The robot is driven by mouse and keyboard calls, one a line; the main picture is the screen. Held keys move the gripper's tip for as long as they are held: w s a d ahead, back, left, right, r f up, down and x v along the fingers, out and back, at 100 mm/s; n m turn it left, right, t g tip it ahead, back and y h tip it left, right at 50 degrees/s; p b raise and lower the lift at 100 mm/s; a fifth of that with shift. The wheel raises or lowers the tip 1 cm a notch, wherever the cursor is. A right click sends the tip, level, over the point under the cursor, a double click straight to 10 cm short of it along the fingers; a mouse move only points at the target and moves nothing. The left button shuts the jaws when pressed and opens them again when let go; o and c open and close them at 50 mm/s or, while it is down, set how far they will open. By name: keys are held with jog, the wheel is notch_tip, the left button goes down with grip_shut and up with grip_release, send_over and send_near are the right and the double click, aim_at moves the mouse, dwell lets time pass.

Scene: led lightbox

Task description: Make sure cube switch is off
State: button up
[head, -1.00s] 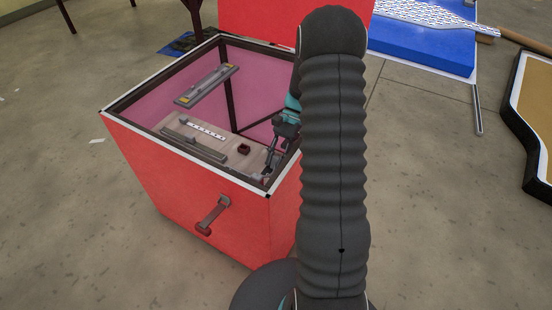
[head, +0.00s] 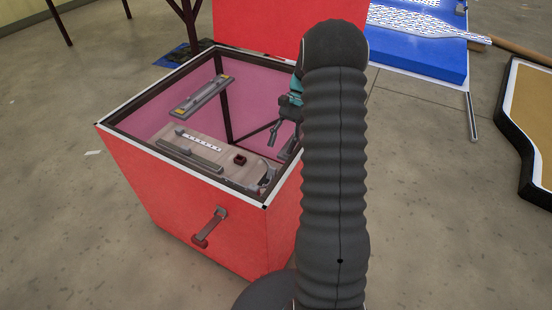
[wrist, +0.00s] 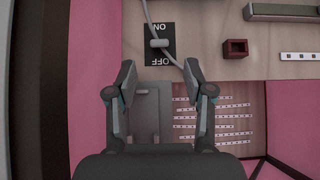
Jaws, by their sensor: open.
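The switch (wrist: 159,43) is a small grey lever on a black plate with upside-down ON and OFF labels, seen in the wrist view. The lever lies between the two labels; I cannot tell which way it is set. A thin grey cable curves beside it. In the head view the switch area is small at the right end of the wooden board (head: 218,160). My gripper (wrist: 160,76) is open and empty, its fingertips below the OFF label in the wrist view. It also shows in the head view (head: 283,137), inside the box opening and partly hidden by my arm.
The red box (head: 190,200) has its lid (head: 270,30) raised, a white-edged rim and a front handle (head: 208,228). A small dark red square holder (wrist: 235,48) sits right of the switch. A grey bar fixture (head: 202,95) is at the back left.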

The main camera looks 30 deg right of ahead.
jog(key=v, duration=0.3)
jog(key=shift+d+r, duration=0.1)
jog(key=shift+r, duration=0.05)
dwell(0.4)
jog(key=shift+r, duration=0.15)
jog(key=s+a+r+n+t+h, duration=0.45)
jog(key=s+a+r, duration=0.35)
jog(key=a+r, duration=0.4)
jog(key=s+a+r+n+t+h, duration=0.1)
jog(key=s+a+n+t, duration=0.2)
jog(key=s, duration=0.4)
jog(key=s+a+r+n+t+h, duration=0.2)
jog(key=s+a+n+t, duration=0.1)
jog(key=s, duration=0.5)
jog(key=shift+s+a+n, duration=0.2)
jog(key=shift+a+n, duration=0.05)
jog(key=shift+n, duration=0.1)
